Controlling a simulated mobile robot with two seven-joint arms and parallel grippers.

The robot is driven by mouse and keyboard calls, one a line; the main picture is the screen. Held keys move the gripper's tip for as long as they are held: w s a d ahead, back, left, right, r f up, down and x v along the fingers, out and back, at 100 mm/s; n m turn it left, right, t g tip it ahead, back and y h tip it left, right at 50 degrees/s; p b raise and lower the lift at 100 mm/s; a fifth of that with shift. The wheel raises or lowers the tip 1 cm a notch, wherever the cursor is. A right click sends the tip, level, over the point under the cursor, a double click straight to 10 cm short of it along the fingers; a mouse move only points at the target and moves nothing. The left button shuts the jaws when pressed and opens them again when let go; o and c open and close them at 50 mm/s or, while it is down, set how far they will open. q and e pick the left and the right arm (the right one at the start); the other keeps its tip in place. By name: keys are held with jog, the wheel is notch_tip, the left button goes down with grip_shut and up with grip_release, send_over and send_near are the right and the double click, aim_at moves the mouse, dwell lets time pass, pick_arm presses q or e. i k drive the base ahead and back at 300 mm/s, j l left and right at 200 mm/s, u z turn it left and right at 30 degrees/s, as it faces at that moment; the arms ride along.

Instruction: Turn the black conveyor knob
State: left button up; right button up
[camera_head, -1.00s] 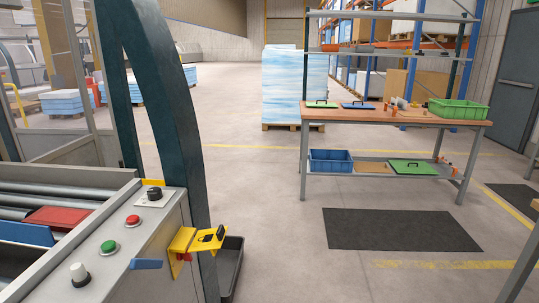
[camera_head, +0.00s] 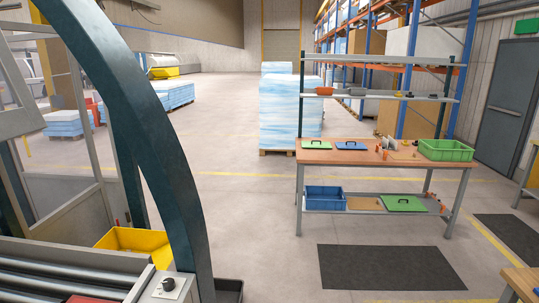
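The black conveyor knob (camera_head: 168,284) sits on a light plate on top of the conveyor's side panel, near the bottom edge of the head view. It is small here and its pointer direction is hard to read. The grey conveyor rollers (camera_head: 60,282) lie to its left, and a bit of a red item (camera_head: 88,299) shows at the bottom edge. Neither of my grippers is in view.
A dark teal curved frame (camera_head: 160,125) rises close behind the knob. A yellow bin (camera_head: 137,240) is beyond the rollers. A workbench (camera_head: 345,156) with a green crate (camera_head: 446,150) stands to the right, and a dark mat (camera_head: 385,267) lies before it. Floor between is clear.

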aim_at(168, 285)
jog(key=i+u, duration=0.3)
jog(key=i, duration=0.2)
jog(key=i+u, duration=0.25)
jog(key=i, duration=0.3)
jog(key=i+l+u, duration=0.3)
jog(key=i, duration=0.2)
jog(key=i+l+u, duration=0.25)
jog(key=i, duration=0.25)
